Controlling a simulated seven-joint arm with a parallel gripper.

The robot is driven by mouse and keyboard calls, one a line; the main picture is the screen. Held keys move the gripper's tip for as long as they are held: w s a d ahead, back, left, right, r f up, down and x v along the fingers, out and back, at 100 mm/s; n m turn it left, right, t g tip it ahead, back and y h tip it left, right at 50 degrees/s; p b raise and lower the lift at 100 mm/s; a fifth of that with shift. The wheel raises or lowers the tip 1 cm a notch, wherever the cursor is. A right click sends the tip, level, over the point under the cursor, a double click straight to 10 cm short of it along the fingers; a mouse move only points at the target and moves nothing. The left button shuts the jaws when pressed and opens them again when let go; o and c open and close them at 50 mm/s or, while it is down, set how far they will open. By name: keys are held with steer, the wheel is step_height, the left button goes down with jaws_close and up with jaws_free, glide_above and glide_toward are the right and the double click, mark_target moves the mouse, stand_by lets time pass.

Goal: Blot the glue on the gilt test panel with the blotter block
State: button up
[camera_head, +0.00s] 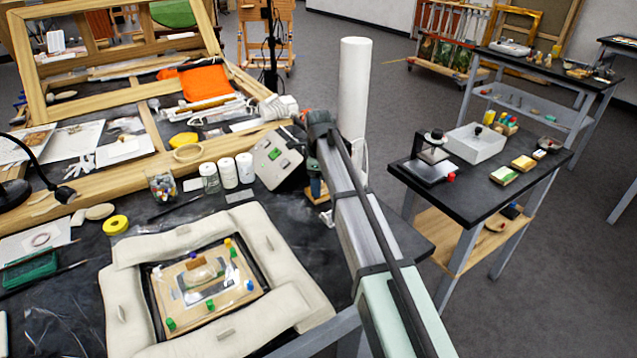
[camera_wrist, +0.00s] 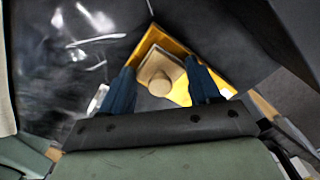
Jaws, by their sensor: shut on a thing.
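My gripper (camera_head: 318,192), with blue fingers, points down near the bench's right side in the head view. In the wrist view its fingers stand on either side of a pale wooden block with a round knob (camera_wrist: 160,82), apparently the blotter block, and are shut on it. Below the block is a gold-yellow square piece (camera_wrist: 150,40) with a bright edge, perhaps the gilt test panel; the block hides its middle. I cannot tell whether they touch. No glue can be made out. The piece is small and mostly hidden by my gripper in the head view.
Pale padded cushions (camera_head: 140,251) ring a wooden board with coloured pins (camera_head: 207,308) at the front. White jars (camera_head: 228,172) and a tilted grey box (camera_head: 277,158) stand left of my gripper. A tall white cylinder (camera_head: 354,95) rises behind. A side table (camera_head: 470,197) stands right.

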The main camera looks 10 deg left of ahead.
stand_by(0.6)
steer(key=shift+r, duration=2.5)
